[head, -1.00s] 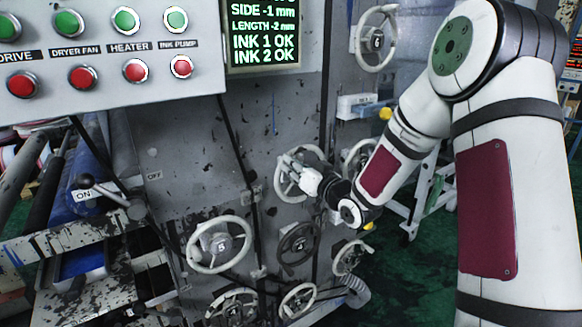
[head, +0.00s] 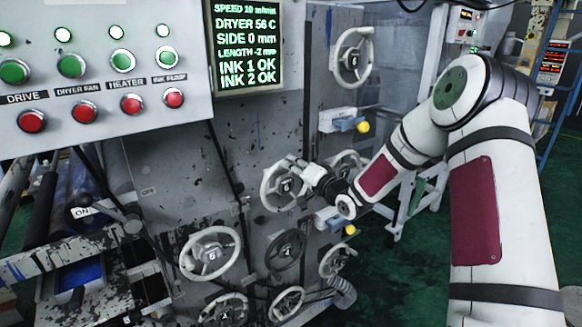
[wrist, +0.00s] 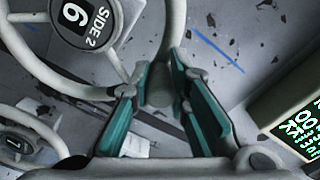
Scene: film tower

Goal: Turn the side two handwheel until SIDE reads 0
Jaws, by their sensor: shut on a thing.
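The side two handwheel (head: 264,188) is a pale, spoked wheel on the grey machine face, below the screen. In the wrist view its hub (wrist: 82,20) is labelled SIDE 2, with a number plate. My gripper (wrist: 158,85) has teal finger pads closed on the side two handwheel at its rim, near a round grey part between the fingertips. In the head view my gripper (head: 306,175) reaches the wheel from the right and hides part of it. The screen (head: 247,45) reads SIDE 0 mm and LENGTH -2 mm.
Other handwheels sit close by: a pale one (head: 233,250) at lower left, a dark one (head: 273,262) below, and one (head: 370,55) at upper right. A button panel (head: 90,125) stands at left. Green floor (head: 400,270) lies open at right.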

